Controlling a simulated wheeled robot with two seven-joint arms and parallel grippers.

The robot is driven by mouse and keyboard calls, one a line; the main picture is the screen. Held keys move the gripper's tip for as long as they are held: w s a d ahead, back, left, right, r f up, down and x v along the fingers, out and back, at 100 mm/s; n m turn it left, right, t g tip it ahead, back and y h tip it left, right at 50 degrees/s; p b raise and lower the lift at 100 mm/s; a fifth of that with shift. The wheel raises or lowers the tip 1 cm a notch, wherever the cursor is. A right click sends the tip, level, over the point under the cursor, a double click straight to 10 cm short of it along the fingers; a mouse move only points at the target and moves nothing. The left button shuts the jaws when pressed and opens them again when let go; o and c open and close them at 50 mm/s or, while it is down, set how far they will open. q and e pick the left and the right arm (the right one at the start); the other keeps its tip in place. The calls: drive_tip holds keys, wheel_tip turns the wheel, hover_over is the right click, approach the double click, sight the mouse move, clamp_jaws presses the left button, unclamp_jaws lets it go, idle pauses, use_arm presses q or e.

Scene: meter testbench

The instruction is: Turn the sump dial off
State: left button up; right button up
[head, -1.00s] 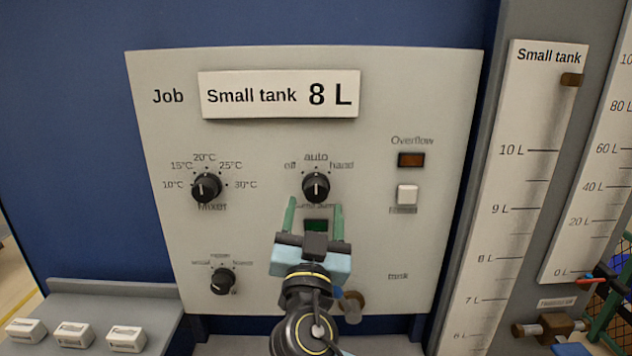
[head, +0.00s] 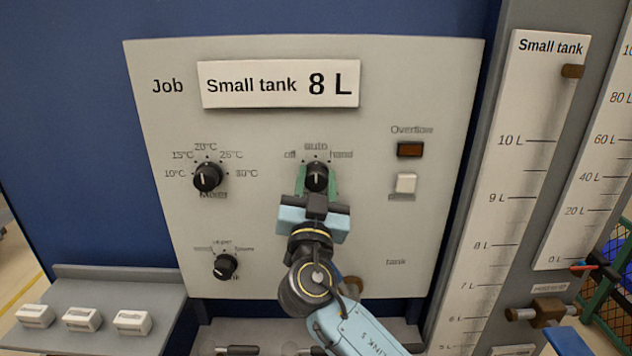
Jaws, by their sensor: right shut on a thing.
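The sump dial (head: 317,174) is a round black knob with a white pointer line in the upper middle of the grey panel. Its marks read off, auto and hand, and the pointer stands up toward auto. My right gripper (head: 317,182) reaches it from below, with one green finger on each side of the knob, shut on it. The gripper body hides the label and the panel just below the dial. My left gripper is not in view.
The mixer dial (head: 207,177) is to the left, with a smaller dial (head: 225,266) below it. The overflow lamp (head: 410,149) and a white button (head: 405,183) are to the right. White blocks (head: 82,319) sit on a ledge at lower left.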

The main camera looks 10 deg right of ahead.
drive_tip(key=shift+f+n, duration=0.1)
drive_tip(key=shift+n, duration=0.2)
drive_tip(key=shift+c, duration=0.3)
drive_tip(key=n+y+b, duration=0.1)
drive_tip(key=n, duration=0.1)
drive_tip(key=shift+n+t+y, duration=0.3)
drive_tip(key=n+y, duration=0.1)
drive_tip(key=n, duration=0.1)
drive_tip(key=shift+n, duration=0.3)
drive_tip(key=n+y+p, duration=0.1)
drive_tip(key=n+y, duration=0.1)
drive_tip(key=n, duration=0.1)
drive_tip(key=shift+r, duration=0.2)
drive_tip(key=shift+n+y+p, duration=1)
drive_tip(key=shift+n+p, duration=0.15)
drive_tip(key=shift+n, duration=0.95)
drive_tip(key=shift+f, duration=0.1)
drive_tip(key=o, duration=1)
